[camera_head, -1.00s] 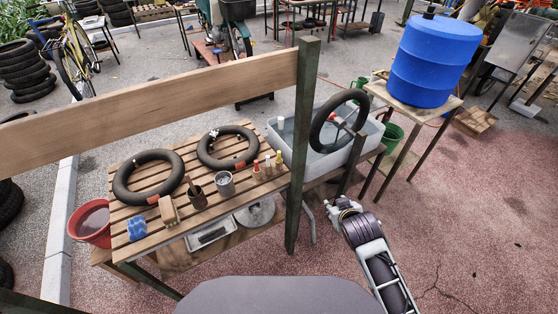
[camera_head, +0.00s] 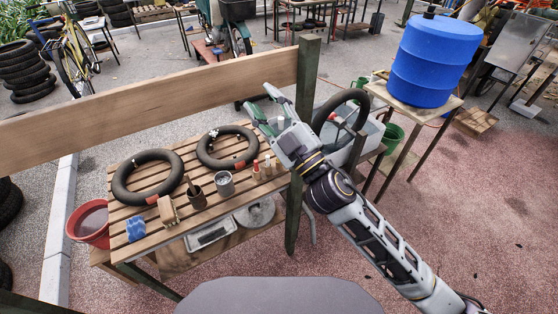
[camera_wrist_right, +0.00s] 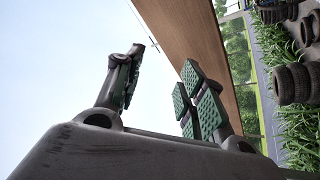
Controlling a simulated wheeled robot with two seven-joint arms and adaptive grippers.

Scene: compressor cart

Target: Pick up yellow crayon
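Short crayon-like sticks (camera_head: 256,169) stand on the right part of the slatted bench (camera_head: 140,235), two showing reddish tips. A yellow tip does not show clearly now; my right gripper covers that spot in the head view. My right gripper (camera_head: 261,100) is raised over the bench's right end, in front of the wooden beam. Its fingers are spread and empty, as the right wrist view (camera_wrist_right: 163,88) also shows. My left gripper is not in view.
The wooden beam (camera_head: 150,100) and green post (camera_head: 306,75) stand close to my right gripper. Two black tubes (camera_head: 148,177), a grey cup (camera_head: 225,184) and a blue sponge (camera_head: 136,229) occupy the bench. A water basin (camera_head: 375,140) holds another tube to the right.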

